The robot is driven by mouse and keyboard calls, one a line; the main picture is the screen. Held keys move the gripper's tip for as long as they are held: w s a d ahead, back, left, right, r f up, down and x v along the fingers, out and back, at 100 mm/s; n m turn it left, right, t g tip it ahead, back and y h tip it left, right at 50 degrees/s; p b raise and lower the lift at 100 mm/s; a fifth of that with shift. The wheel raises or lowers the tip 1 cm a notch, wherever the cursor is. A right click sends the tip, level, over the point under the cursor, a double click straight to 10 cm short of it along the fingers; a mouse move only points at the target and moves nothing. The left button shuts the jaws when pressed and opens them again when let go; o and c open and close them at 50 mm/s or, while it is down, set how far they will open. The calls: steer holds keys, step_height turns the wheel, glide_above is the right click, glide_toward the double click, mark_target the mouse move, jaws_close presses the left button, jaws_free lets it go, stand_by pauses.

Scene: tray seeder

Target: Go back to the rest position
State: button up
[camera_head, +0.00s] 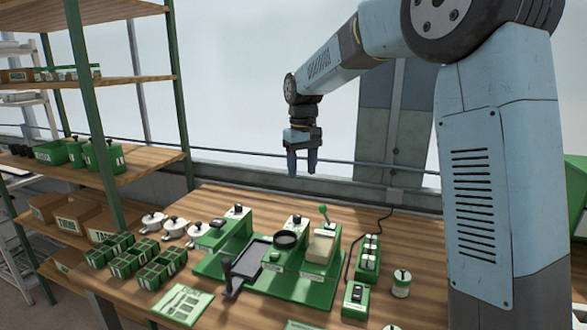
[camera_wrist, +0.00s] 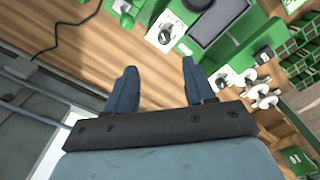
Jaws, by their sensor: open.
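My gripper (camera_head: 303,160) hangs in the air above the back part of the wooden table (camera_head: 375,220), fingers pointing down. Its two blue-grey fingers are apart, with nothing between them. In the wrist view my gripper (camera_wrist: 160,85) also shows open and empty, with bare table wood beyond the fingertips. The green tray seeder (camera_head: 285,285) stands on the table below and in front of my gripper, with a dark tray (camera_head: 252,257) on its left side. My gripper touches nothing.
Green seedling trays (camera_head: 135,257) and several white lidded pots (camera_head: 173,228) stand at the table's left. A green button box (camera_head: 355,298) and a small jar (camera_head: 401,284) are at the right. A shelf rack (camera_head: 85,110) rises at the left. The air around my gripper is free.

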steer(key=s+d+r+m+t, duration=0.1)
steer(key=s+d+r, duration=0.2)
steer(key=s+d, duration=0.4)
steer(key=s+d+r+m+t, duration=0.2)
steer(key=s+d+r, duration=0.2)
steer(key=s+d, duration=0.3)
steer(key=s+d+f+m+t, duration=0.1)
steer(key=s+d+f, duration=0.1)
steer(key=s, duration=0.7)
steer(key=s+d+f+m+t, duration=0.1)
steer(key=s+d, duration=0.3)
steer(key=s, duration=0.6)
steer(key=shift+f+m, duration=0.3)
steer(key=shift+f, duration=0.5)
steer(key=shift+d, duration=0.1)
